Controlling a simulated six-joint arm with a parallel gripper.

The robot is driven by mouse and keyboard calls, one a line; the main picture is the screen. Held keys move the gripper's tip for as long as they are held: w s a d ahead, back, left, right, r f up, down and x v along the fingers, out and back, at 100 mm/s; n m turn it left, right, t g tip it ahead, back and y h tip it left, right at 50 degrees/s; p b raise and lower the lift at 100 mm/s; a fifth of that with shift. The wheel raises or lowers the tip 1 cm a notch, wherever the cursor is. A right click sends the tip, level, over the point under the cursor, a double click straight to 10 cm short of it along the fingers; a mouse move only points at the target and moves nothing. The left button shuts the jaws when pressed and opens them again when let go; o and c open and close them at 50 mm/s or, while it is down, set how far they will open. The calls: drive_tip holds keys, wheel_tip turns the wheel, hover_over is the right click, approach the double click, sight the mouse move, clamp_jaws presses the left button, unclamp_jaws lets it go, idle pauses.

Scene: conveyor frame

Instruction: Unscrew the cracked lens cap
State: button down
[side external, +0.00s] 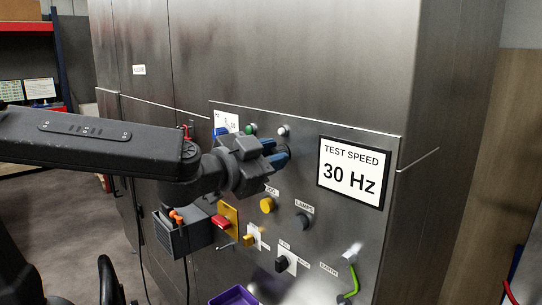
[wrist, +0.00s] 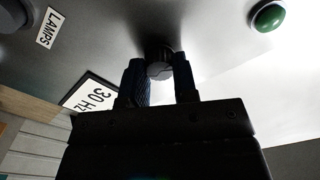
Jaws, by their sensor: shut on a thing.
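My gripper (side external: 280,157) is at the upper part of the metal panel, its blue fingers pointing at the panel face. In the wrist view, my gripper (wrist: 160,80) has its two blue fingers on either side of a small round grey lens cap (wrist: 159,69), shut on it. The cap sits at or very close to the panel, with a dark ring behind it. No crack can be made out. In the side view the fingers mostly hide the cap.
The panel also carries a white lamp (side external: 283,131), a green button (side external: 252,129), a yellow knob (side external: 267,205), a dark knob (side external: 302,221) and a "30 Hz" sign (side external: 352,173). A grey box (side external: 182,235) hangs at lower left. A purple bin (side external: 234,296) is below.

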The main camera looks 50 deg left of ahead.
drive_tip(key=shift+s+n, duration=1.7)
drive_tip(key=shift+s, duration=0.95)
drive_tip(key=s, duration=0.5)
